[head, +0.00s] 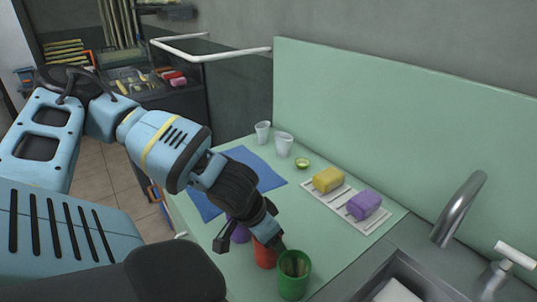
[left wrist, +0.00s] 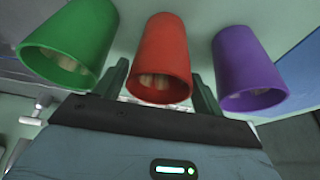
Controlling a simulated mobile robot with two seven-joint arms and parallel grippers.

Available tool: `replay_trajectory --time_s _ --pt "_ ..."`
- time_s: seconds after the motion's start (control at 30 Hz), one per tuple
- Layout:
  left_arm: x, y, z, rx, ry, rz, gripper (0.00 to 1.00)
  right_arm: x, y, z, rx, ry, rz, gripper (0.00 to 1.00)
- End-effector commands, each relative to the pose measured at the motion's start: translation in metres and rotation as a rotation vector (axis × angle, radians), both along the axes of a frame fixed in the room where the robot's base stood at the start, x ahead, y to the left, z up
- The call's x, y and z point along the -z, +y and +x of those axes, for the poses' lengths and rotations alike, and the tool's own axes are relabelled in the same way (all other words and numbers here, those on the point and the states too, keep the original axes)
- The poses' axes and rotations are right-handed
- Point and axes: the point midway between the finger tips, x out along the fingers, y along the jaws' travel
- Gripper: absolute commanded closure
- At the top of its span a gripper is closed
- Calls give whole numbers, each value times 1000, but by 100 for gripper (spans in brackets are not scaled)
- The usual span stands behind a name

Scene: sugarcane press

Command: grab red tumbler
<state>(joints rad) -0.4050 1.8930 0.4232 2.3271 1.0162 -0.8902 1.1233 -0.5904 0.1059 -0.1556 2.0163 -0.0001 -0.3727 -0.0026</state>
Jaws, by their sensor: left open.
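The red tumbler (head: 264,256) stands on the green counter between a purple tumbler (head: 240,234) and a green tumbler (head: 294,280). My left gripper (head: 251,241) is over the row and partly hides the red and purple ones. In the left wrist view, the red tumbler (left wrist: 163,55) appears between the two open fingers of my left gripper (left wrist: 160,88). The green tumbler (left wrist: 72,42) is outside the left finger and the purple tumbler (left wrist: 247,68) outside the right finger. I cannot tell whether the fingers touch any tumbler. My right gripper is not in view.
A blue cloth (head: 258,169) and two pale cups (head: 284,144) are farther back on the counter (head: 335,250). A yellow sponge (head: 328,179) and a purple sponge (head: 364,204) lie on a white mat. A sink with a faucet (head: 458,208) is at the right.

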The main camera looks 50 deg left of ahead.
Motion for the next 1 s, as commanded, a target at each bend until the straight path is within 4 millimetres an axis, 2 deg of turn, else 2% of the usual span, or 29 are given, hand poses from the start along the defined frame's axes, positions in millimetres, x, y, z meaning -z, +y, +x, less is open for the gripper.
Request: replay_trajectory --time_s 0.03,0.1,0.4,0.67,0.87,1.0 --pt "8 0 1 1 5 2 31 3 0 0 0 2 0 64" --pt "11 0 3 0 3 0 31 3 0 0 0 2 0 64" --pt "12 -1 5 0 -1 0 31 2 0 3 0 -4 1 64" --pt "12 -1 5 0 0 0 64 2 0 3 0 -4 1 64" --pt "12 -1 5 0 -1 0 64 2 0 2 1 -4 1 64" --pt "2 0 6 0 -5 0 64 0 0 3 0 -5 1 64"
